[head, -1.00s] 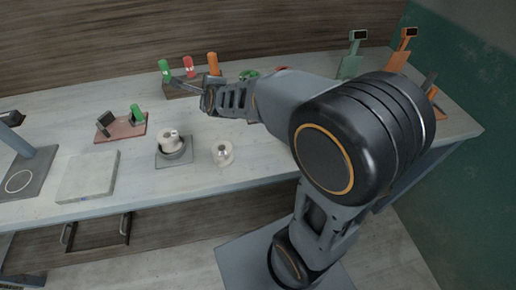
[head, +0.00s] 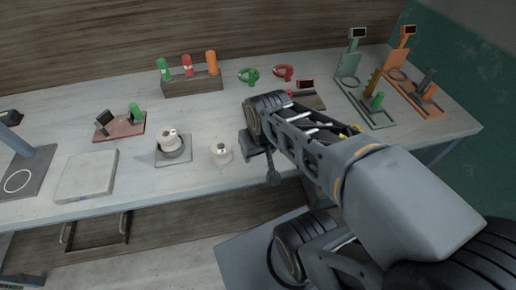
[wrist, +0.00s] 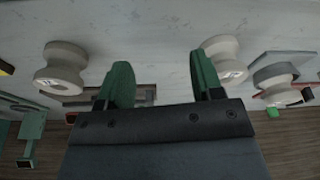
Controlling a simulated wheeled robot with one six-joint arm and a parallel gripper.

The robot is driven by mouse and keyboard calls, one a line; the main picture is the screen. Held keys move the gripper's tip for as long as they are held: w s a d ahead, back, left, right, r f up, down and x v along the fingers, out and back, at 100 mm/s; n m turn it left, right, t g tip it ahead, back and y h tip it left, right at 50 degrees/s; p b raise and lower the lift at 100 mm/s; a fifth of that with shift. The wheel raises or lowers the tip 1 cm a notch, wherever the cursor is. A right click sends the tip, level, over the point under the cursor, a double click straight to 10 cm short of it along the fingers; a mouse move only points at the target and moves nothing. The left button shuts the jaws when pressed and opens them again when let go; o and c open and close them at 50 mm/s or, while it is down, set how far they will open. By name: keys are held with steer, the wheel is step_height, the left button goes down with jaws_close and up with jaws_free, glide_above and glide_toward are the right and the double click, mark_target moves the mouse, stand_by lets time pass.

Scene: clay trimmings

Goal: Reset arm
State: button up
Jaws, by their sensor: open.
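My gripper (head: 268,165) is above the front part of the bench, right of a pale spool-shaped piece (head: 221,152), at the end of my folded arm. In the wrist view its two green fingers (wrist: 163,82) stand wide apart with nothing between them. A pale spool-shaped piece (wrist: 62,68) lies beyond the left finger, and another (wrist: 222,58) is beside the right finger. No object is held. The fingertips are small and dark in the head view.
A wooden block (head: 192,83) holds green, red and orange cylinders at the back. A green stand (head: 352,65) and an orange stand (head: 402,65) are at the right. Another pale piece sits on a grey plate (head: 160,161). A grey slab (head: 87,176) is at the left.

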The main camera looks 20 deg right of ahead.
step_height(320, 180, up, 10)
steer(key=p, duration=0.8)
steer(key=shift+s+f+t, duration=0.15)
steer(key=shift+f+t, duration=0.05)
steer(key=shift+t, duration=0.1)
